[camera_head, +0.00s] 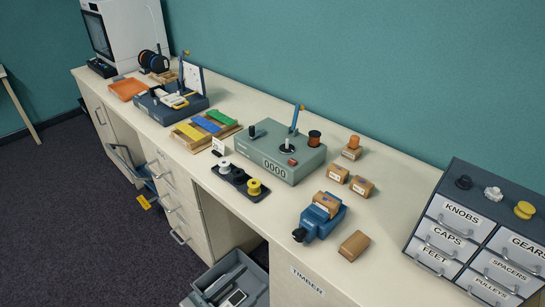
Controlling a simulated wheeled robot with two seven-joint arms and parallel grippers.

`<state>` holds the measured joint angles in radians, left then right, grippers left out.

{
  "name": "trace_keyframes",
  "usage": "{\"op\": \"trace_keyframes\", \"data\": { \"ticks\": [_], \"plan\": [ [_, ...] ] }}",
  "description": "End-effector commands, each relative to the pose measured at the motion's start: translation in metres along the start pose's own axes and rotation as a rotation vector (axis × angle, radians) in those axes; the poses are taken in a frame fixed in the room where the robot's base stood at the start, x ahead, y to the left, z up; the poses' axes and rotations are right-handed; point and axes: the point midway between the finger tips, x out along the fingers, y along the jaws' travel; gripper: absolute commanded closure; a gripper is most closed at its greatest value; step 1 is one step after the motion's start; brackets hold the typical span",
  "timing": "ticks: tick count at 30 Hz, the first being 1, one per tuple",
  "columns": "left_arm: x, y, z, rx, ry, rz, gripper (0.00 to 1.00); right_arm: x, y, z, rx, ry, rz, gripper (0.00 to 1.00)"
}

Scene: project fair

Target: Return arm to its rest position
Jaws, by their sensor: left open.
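I cannot make out either of my grippers or arms in the head view. The long cream bench (375,258) runs from the upper left to the lower right.
A labelled drawer unit (455,215) stands at the right. A black tray (235,180) holds white and yellow spools. Colored strips (207,124), a dark-blue fixture (160,107), an orange tray (127,89) and a white printer (128,35) stand leftward. A grey tote (262,292) is below the bench.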

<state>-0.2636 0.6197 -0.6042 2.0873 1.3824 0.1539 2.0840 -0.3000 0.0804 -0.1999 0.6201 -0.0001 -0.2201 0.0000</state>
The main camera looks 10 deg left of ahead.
Motion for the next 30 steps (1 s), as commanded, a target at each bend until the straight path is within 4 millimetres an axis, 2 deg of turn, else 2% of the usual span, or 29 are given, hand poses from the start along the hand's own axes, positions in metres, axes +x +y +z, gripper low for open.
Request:
{"op": "trace_keyframes", "data": {
  "ticks": [5,8,11,14,20,24,26,30],
  "plan": [
    [0.001,0.003,-0.008,0.035,0.011,0.006,0.53,0.001,0.000,0.000,0.000,0.000,0.000,0.69],
    [0.002,0.009,-0.028,0.120,0.039,0.018,0.53,0.002,-0.001,0.000,0.000,0.000,0.000,0.69],
    [0.002,0.020,-0.062,0.270,0.091,0.031,0.53,0.004,-0.001,0.000,0.000,0.000,-0.001,0.69],
    [-0.001,0.034,-0.109,0.476,0.173,0.037,0.53,0.007,-0.001,0.001,0.000,0.000,-0.001,0.69],
    [-0.026,0.061,-0.227,0.954,0.401,-0.034,0.53,0.014,-0.001,0.001,0.000,0.000,-0.001,0.69],
    [-0.059,0.070,-0.309,1.258,0.566,-0.166,0.53,0.018,-0.002,0.002,0.000,0.000,-0.001,0.69],
    [-0.077,0.070,-0.343,1.377,0.631,-0.244,0.53,0.020,-0.002,0.002,0.000,0.000,-0.001,0.69],
    [-0.125,0.062,-0.417,1.619,0.757,-0.473,0.53,0.024,-0.002,0.002,0.000,0.000,-0.001,0.69]
  ]
}}
